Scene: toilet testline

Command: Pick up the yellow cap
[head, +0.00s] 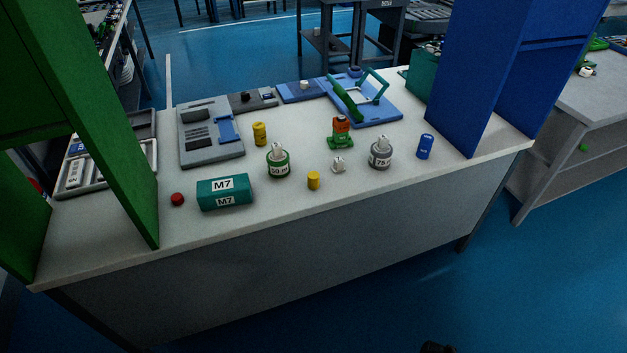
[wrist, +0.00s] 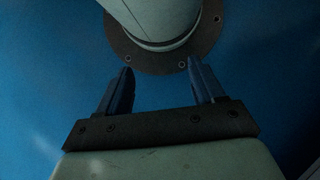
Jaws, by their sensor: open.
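A small yellow cap (head: 313,180) stands on the white table (head: 400,185) near its front edge, in the head view. It is a short plain cylinder, right of the teal M7 box and in front of the green-banded weight. My gripper (wrist: 158,72) shows in the wrist view with its two dark blue fingers apart and nothing between them. It is over the blue floor, away from the table, and the cap is not in the wrist view. A dark shape at the bottom edge of the head view is too cut off to identify.
Near the cap are the M7 box (head: 224,192), a green-banded weight (head: 278,162), a small white piece (head: 338,165) and a grey weight (head: 380,153). A taller yellow cylinder (head: 260,134) stands behind. Green (head: 110,130) and blue (head: 485,80) panels flank the table.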

